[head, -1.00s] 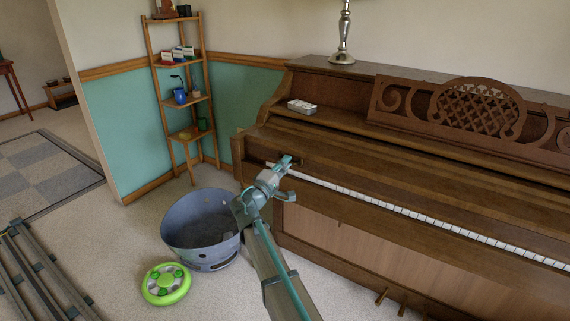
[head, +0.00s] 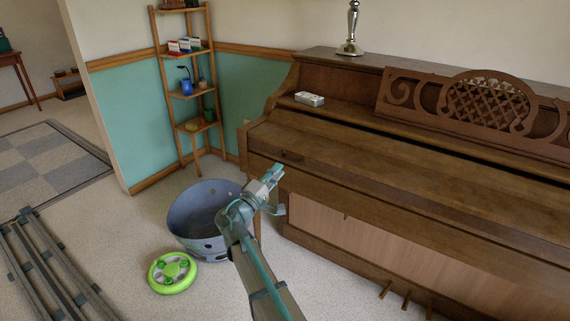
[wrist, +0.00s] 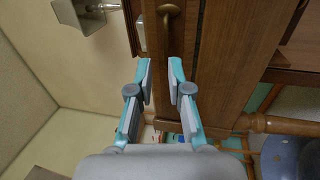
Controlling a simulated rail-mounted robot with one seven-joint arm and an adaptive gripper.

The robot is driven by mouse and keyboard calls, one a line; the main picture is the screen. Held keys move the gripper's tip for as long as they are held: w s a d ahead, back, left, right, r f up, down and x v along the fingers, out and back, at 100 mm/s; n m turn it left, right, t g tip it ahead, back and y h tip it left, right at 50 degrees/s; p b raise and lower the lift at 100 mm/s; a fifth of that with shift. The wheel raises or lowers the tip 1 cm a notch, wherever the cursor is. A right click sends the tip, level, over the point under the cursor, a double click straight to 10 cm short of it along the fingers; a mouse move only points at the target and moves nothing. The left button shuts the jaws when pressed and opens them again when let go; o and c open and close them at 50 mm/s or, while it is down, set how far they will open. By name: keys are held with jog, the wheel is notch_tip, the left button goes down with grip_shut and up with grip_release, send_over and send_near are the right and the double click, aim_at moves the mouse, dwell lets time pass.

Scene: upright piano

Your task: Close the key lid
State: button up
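The piano's brown wooden key lid (head: 400,182) lies down over the keyboard in the head view, and no white keys show. Its small dark handle (head: 290,156) is near the left end of the front edge. In the wrist view a brass handle (wrist: 170,12) shows at the top, beyond the fingertips. My gripper (head: 277,172) is just in front of and below the handle, apart from it. In the wrist view my gripper (wrist: 161,75) has its two teal fingers apart, with nothing between them.
A grey-blue tub (head: 195,215) stands on the floor left of my arm, with a green round toy (head: 172,273) before it. A wooden shelf (head: 184,90) stands in the corner. A small box (head: 309,99) and a lamp (head: 351,30) rest on the piano.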

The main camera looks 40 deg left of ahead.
jog(key=shift+v, duration=1.5)
